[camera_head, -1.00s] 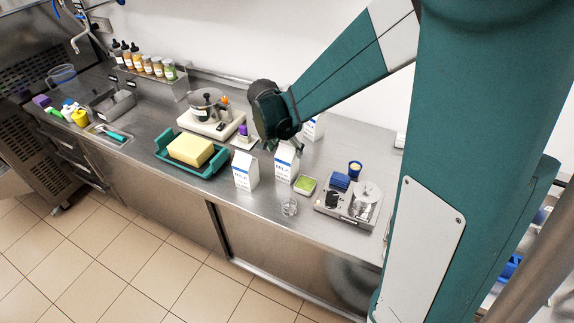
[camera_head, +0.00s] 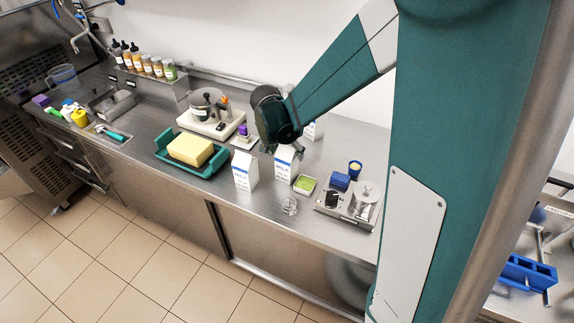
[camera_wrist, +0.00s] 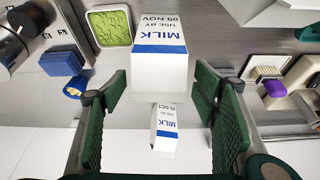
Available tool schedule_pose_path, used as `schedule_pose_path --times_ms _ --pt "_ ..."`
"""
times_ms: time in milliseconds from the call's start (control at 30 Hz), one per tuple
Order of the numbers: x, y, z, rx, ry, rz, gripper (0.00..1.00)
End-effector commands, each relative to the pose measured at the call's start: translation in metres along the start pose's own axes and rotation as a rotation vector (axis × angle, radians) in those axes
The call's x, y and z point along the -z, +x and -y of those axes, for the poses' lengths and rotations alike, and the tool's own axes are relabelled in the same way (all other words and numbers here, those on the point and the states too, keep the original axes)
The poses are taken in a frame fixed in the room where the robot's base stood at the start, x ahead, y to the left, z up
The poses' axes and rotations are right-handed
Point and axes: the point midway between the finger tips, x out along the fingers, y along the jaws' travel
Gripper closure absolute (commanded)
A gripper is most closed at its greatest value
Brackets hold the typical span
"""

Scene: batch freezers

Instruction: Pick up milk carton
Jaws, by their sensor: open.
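Several white milk cartons with blue print stand on the steel counter. One carton (camera_head: 245,170) is at the front, beside the green tray. A second carton (camera_head: 286,165) stands just under my gripper (camera_head: 283,142). A third carton (camera_head: 314,129) is farther back, partly hidden by my arm. In the wrist view my gripper (camera_wrist: 165,112) is open, its green pads apart. A smaller-looking carton (camera_wrist: 164,128) marked 10 OCT shows between the pads. Neither is visibly gripped.
A green tray (camera_head: 165,160) with a yellow block is to the left. A purple-capped item (camera_head: 243,133) stands behind the cartons.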

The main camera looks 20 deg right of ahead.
Motion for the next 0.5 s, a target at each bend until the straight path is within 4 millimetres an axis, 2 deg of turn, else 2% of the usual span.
schedule_pose_path --times_ms 267,500 --pt "0.0 0.008 -0.001 0.0 0.001 0.0 0.4" --pt "0.0 0.029 -0.002 -0.001 0.002 0.0 0.4"
